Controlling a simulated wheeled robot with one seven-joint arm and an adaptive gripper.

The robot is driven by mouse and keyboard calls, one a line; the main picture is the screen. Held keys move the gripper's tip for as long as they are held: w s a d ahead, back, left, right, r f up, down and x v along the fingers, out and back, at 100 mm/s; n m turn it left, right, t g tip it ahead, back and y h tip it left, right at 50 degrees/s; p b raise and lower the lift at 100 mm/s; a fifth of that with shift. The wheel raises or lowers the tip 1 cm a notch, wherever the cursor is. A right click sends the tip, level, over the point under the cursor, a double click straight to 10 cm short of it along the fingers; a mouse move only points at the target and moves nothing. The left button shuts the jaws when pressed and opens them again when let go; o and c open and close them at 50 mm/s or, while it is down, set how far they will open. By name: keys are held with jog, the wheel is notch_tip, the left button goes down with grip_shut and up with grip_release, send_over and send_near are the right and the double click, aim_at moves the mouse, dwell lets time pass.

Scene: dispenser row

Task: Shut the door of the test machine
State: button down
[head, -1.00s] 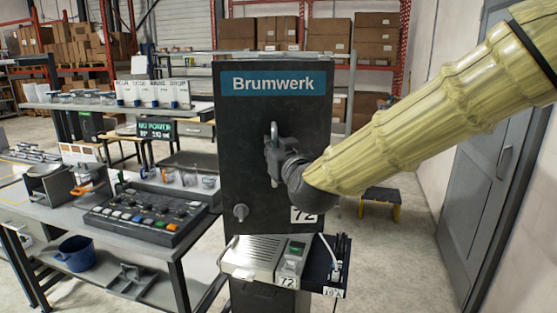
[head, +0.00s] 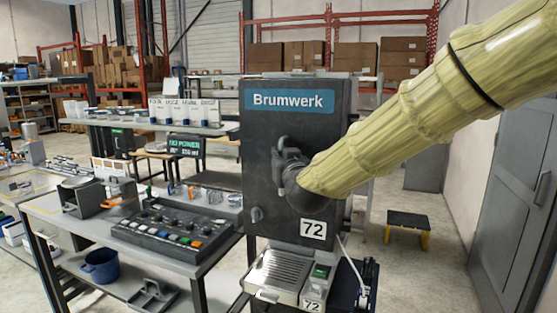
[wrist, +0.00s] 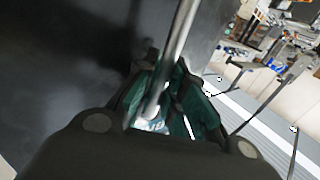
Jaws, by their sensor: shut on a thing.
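The test machine is a tall dark cabinet marked "Brumwerk" (head: 289,99), right of centre in the head view. Its dark front door (head: 262,130) carries an upright bar handle. My gripper (head: 285,158) is at the handle, against the door's front. In the wrist view my gripper's teal finger pads (wrist: 160,100) close around the metal bar of the handle (wrist: 181,40). My gripper and wrist hide most of the handle in the head view. Whether a gap shows at the door's edge I cannot tell.
A grey tray unit labelled 72 (head: 279,277) juts out below the door. A bench with a button panel (head: 170,231) stands left. A small dark stool (head: 408,222) stands on the floor at right, near a grey door (head: 520,190). Floor between machine and stool is clear.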

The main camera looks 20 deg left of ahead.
jog(key=shift+r, duration=0.15)
jog(key=c, duration=1.5)
grip_release()
jog(key=shift+w+a, duration=0.15)
jog(key=v, duration=1.2)
jog(key=shift+f, duration=0.3)
